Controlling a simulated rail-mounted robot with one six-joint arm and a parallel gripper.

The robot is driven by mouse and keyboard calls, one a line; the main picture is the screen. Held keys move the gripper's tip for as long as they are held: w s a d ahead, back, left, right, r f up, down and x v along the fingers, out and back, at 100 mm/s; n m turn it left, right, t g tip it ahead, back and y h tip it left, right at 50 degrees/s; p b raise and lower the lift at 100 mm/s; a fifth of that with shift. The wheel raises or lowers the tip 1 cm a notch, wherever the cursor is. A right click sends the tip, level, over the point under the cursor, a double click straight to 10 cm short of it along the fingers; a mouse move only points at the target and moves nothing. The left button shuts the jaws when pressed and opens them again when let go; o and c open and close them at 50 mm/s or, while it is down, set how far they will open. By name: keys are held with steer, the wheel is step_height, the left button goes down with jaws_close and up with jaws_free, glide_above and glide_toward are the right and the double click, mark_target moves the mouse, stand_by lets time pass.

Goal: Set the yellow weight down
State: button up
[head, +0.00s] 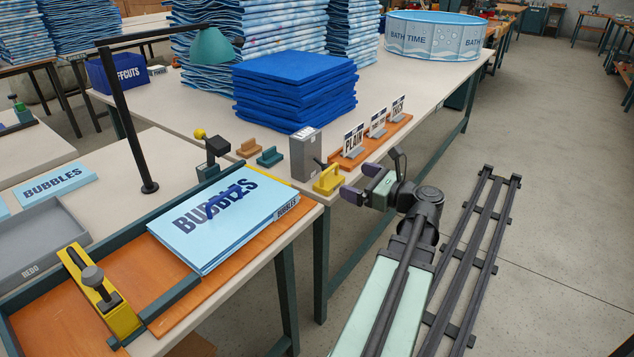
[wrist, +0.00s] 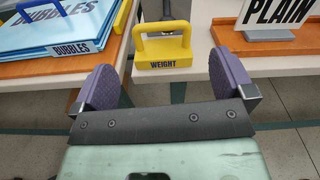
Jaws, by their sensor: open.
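The yellow weight (head: 328,180) stands upright near the front edge of the white table, beside a grey box. In the wrist view the weight (wrist: 163,48) shows its handle and its "WEIGHT" label, ahead of my jaws. My gripper (head: 352,184) is open, with its purple fingers just in front of the weight. In the wrist view the gripper (wrist: 165,85) has its fingers wide apart with nothing between them. The weight's underside is hidden, but it appears to rest on the table.
Blue "BUBBLES" sheets (head: 215,225) lie on an orange board at left, with a yellow clamp (head: 98,292). A grey box (head: 305,154) stands behind the weight. A blue stack (head: 295,90) is further back.

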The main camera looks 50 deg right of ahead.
mark_target(324, 167)
steer(key=shift+m, duration=0.6)
steer(key=w, duration=1)
steer(key=shift+w+f, duration=0.1)
steer(key=shift+w, duration=0.3)
steer(key=c, duration=1.4)
steer(key=shift+r+p, duration=0.3)
steer(key=shift+r, duration=0.1)
steer(key=shift+c, duration=0.2)
steer(key=shift+s+f, duration=0.1)
steer(key=shift+s, duration=0.3)
steer(key=s, duration=1.7)
steer(key=shift+s+d, duration=0.15)
steer(key=shift+s, duration=0.05)
